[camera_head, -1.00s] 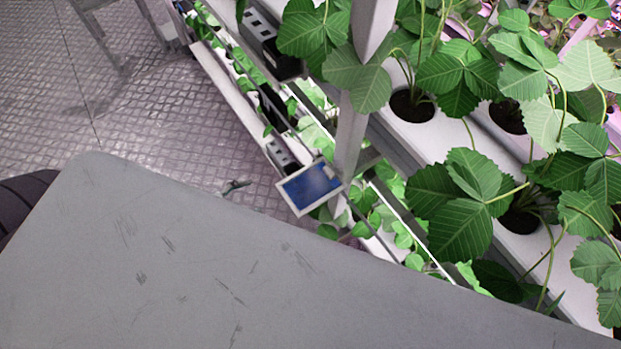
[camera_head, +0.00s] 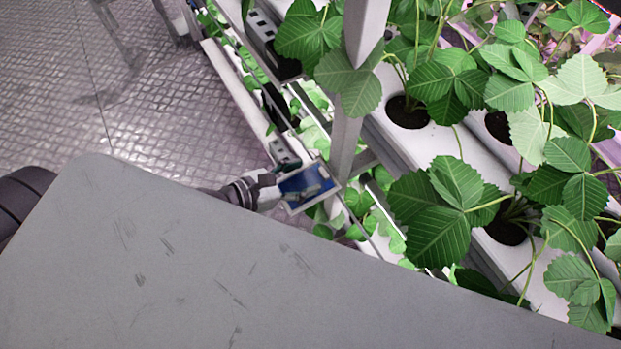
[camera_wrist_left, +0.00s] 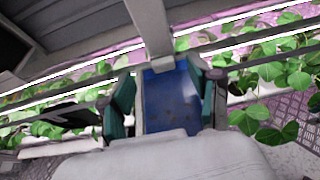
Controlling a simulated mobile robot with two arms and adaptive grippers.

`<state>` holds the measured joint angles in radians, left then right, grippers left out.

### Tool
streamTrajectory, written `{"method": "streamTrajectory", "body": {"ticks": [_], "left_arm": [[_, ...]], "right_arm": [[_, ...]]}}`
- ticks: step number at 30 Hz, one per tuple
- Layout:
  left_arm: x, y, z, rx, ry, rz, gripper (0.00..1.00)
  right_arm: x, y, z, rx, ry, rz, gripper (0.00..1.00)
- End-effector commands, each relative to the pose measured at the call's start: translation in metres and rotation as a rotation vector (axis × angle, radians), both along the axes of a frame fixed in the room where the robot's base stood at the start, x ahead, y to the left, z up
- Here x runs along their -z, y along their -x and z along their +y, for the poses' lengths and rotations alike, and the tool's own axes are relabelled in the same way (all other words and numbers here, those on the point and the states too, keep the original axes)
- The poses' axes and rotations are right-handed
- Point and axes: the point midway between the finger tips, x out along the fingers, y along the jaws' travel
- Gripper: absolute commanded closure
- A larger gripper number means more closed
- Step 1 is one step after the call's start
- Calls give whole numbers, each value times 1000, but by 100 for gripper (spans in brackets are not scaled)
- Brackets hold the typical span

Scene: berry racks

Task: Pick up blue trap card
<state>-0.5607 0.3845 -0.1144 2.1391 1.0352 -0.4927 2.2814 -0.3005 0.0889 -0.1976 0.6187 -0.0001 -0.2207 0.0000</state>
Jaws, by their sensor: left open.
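The blue trap card (camera_head: 300,183) has a pale frame. It hangs beside the white rack post, near the middle of the head view. My left gripper (camera_head: 284,188) reaches it from the left, and part of it covers the card. In the left wrist view the card (camera_wrist_left: 170,98) shows between the two dark green fingers (camera_wrist_left: 165,103) of my left gripper. The fingers are apart, one on each side of the card. I cannot tell whether either touches it. My right gripper is not in view.
A white rack post (camera_head: 345,147) stands right behind the card. White planting channels (camera_head: 436,148) with leafy plants fill the right side. Lower rack levels with more plants lie behind the card. The textured floor (camera_head: 185,110) at the upper left is open.

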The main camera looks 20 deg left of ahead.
Motion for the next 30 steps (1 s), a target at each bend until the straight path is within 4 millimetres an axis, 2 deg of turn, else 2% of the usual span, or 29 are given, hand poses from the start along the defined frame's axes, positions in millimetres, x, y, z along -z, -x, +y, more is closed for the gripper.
{"method": "streamTrajectory", "body": {"ticks": [9,18,20,27,30], "left_arm": [[20,-30,-25,-1,2,-1,38],[23,-33,-28,-1,0,0,38],[22,-33,-28,-1,0,0,46],[22,-33,-28,-1,0,0,86],[22,-33,-28,-1,0,0,87]], "right_arm": [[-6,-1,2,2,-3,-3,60],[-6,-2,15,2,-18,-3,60],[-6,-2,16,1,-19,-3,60],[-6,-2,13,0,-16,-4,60],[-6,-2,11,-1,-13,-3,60]]}}
